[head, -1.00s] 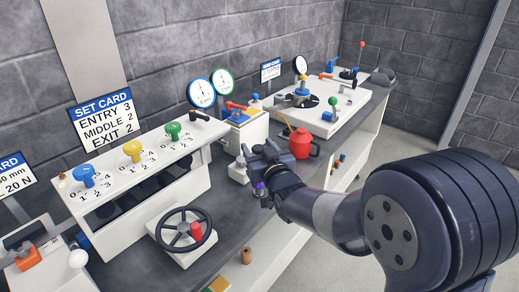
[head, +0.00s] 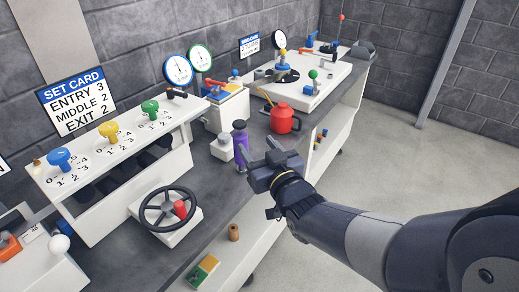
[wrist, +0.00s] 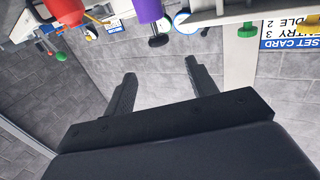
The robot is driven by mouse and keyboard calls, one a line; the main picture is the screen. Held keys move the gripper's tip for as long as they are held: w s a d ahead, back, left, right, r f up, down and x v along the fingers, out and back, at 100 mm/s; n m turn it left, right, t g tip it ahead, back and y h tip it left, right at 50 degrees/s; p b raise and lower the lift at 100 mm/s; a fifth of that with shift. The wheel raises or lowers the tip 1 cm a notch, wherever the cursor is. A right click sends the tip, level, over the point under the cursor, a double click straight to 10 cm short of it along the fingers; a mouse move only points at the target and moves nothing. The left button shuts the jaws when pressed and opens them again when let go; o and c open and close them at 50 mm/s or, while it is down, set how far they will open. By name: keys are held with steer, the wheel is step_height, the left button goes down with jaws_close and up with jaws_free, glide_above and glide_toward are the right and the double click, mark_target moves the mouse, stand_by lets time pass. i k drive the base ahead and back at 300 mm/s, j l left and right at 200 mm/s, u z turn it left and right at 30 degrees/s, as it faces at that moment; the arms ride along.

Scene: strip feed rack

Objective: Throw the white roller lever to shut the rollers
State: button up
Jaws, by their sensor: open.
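The white ball knob (head: 60,244) of a lever shows at the lower left of the head view, beside a white housing (head: 45,275). I take it for the white roller lever; its shaft is mostly hidden. My gripper (head: 260,153) is open and empty, far to the right of the knob, near the bench's front edge by a purple bottle (head: 240,145). In the wrist view my gripper (wrist: 160,70) shows both fingers apart with grey wall behind them. The white knob is not identifiable in the wrist view.
Between my gripper and the knob stand a black handwheel (head: 170,208) and a white rack with blue (head: 60,158), yellow and green knobs. A red can (head: 282,120) stands behind my gripper. Open floor (head: 400,160) lies to the right.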

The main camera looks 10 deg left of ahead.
mark_target(59, 244)
steer(key=u, duration=2.5)
steer(key=l+z, duration=0.2)
steer(key=l, duration=0.25)
